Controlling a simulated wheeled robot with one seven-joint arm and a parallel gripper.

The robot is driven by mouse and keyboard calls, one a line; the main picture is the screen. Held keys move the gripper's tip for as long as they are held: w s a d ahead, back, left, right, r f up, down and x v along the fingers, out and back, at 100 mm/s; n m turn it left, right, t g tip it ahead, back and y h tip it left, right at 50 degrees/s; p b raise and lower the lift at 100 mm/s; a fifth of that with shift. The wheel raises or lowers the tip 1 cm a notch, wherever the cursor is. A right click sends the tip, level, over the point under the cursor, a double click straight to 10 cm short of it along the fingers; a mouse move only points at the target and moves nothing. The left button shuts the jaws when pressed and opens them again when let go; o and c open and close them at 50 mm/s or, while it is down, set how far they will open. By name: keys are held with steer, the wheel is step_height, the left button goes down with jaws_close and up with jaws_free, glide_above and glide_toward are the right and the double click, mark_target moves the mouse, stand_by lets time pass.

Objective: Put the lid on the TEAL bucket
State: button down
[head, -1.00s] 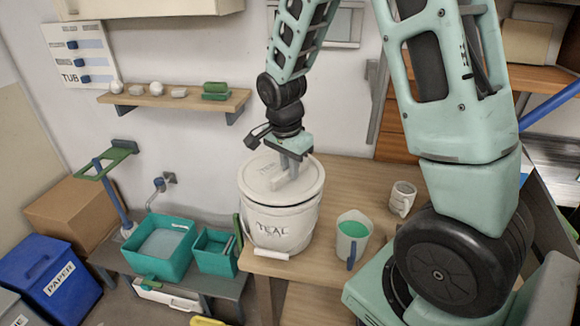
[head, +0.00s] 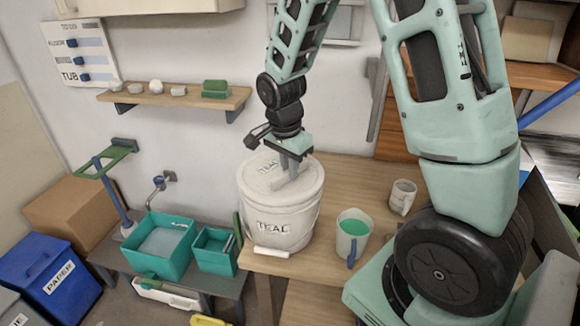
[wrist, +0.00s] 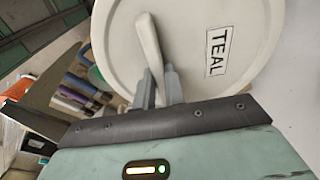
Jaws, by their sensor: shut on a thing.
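The white bucket (head: 276,228) labelled TEAL stands upright on the wooden table near its left end. A white lid (head: 262,170), also labelled TEAL, lies over the bucket's mouth; in the wrist view the lid (wrist: 185,70) fills the upper middle. My gripper (head: 290,172) is over the lid, pointing down, and is shut on the lid's bar handle (wrist: 150,45). The lid looks level with the rim in the head view, but I cannot tell whether it is fully seated. The bucket's far rim is hidden.
A white jug (head: 352,238) with teal liquid and a cup (head: 402,197) stand to the right of the bucket. Teal tubs (head: 160,250) sit on a lower bench to the left. A wall shelf (head: 175,97) is behind.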

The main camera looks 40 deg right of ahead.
steer(key=shift+f, duration=0.15)
stand_by(0.4)
steer(key=c, duration=0.9)
jaws_free()
steer(key=shift+r+p, duration=2.85)
steer(key=shift+r, duration=0.7)
